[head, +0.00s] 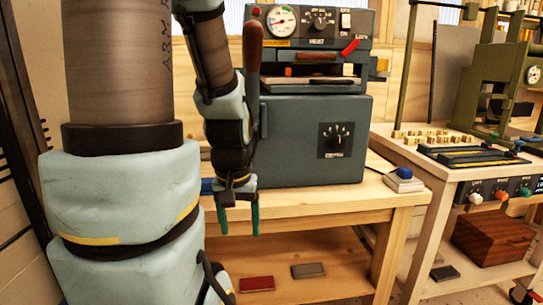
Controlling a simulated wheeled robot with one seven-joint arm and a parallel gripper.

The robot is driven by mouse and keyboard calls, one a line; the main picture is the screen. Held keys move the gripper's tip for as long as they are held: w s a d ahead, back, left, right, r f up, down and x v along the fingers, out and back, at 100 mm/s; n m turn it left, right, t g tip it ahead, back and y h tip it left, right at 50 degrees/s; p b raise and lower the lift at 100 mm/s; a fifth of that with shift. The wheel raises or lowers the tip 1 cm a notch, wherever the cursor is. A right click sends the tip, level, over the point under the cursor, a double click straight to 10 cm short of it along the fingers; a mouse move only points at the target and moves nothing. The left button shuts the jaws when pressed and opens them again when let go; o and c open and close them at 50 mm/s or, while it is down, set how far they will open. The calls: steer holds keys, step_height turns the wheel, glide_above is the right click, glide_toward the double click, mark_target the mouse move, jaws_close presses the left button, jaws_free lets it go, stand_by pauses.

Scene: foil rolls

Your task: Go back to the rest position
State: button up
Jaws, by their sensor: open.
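My gripper (238,218) hangs from my arm with its two green fingers pointing down. The fingers are apart and nothing shows between them. It is in front of the near edge of the wooden bench, just left of the middle of the head view. A grey-blue machine (312,140) with a round gauge, a heat dial and a red lever stands on the bench behind my gripper. My arm hides the machine's left side. No foil roll can be made out for certain.
The wooden bench (330,212) has a lower shelf (285,262) with a red block (257,284) and a grey block (308,270). A blue knob on a pale block (404,180) sits at its right end. A second bench (425,180) at right holds a green press (485,85). A brown wooden box (492,240) is below.

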step_height(320, 180, up, 16)
steer(key=p, duration=1.5)
steer(key=shift+w, duration=0.1)
steer(key=shift+c, duration=0.4)
